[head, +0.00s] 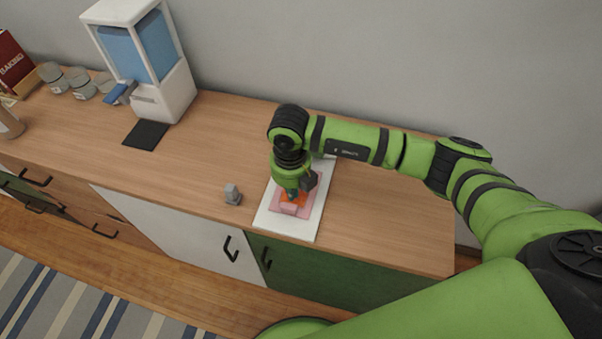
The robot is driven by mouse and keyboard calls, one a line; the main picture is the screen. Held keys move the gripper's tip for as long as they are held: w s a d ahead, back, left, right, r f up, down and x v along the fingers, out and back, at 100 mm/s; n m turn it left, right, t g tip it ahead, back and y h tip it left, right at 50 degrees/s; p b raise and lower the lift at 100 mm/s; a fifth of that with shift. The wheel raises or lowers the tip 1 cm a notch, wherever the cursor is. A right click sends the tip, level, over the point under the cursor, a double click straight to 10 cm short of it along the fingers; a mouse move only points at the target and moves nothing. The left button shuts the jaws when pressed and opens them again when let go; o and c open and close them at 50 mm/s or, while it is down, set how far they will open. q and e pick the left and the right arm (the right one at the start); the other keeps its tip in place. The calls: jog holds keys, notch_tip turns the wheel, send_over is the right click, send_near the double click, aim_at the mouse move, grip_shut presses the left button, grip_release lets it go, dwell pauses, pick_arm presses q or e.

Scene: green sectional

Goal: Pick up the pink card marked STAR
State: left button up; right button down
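A pink card (305,214) lies on a white board (294,231) on the wooden counter. A small orange and pink piece (288,208) sits on it, under my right gripper. No STAR marking can be read from here. My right gripper (293,196) points down over the card, and its fingers are low at the orange and pink piece. The arm hides the far part of the card, and I cannot tell whether the fingers are closed on anything. My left gripper is not in view.
A small grey object (233,194) stands left of the board. A white dispenser with blue panels (150,65) and a black mat (146,134) are farther left, with grey jars (79,82) beyond. The counter (390,225) right of the board is clear. The wall is behind.

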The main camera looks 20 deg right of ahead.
notch_tip(320, 180, up, 5)
jog(key=p, duration=0.2)
jog(key=shift+w+d+p, duration=0.1)
jog(key=shift+w+p, duration=0.05)
jog(key=shift+p, duration=0.25)
dwell(0.3)
